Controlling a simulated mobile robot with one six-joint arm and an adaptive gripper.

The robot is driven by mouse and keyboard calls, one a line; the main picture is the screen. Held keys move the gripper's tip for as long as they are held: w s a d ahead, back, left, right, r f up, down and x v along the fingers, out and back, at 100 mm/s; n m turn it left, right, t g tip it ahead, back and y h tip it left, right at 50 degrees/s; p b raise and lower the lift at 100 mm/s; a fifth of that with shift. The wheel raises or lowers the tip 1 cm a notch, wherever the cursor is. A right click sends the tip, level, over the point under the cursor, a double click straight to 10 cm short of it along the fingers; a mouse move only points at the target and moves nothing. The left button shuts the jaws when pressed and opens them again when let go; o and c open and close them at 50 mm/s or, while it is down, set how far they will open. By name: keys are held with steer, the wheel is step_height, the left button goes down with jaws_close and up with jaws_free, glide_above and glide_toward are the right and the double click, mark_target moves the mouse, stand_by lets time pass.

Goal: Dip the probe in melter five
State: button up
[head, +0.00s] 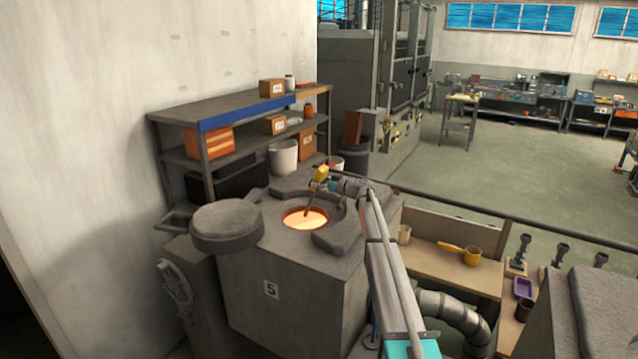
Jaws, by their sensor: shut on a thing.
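Melter five (285,265) is a grey block with a "5" plate on its front. Its round lid (228,222) sits swung to the left, and the opening shows glowing orange melt (303,219). My gripper (322,184) is over the far side of the opening, shut on the probe (319,175), which has a yellow body. The probe's thin dark shaft slants down and left over the glowing opening. I cannot tell whether its tip touches the melt. My arm reaches in from the lower right, and the gripper's fingers are small and partly hidden.
A shelf (225,112) with boxes and a white bucket (283,157) stand behind. Open floor lies farther back.

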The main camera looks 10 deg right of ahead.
steer(key=shift+f+b, duration=2.55)
steer(key=shift+f, duration=0.2)
steer(key=shift+r, duration=0.1)
stand_by(1.6)
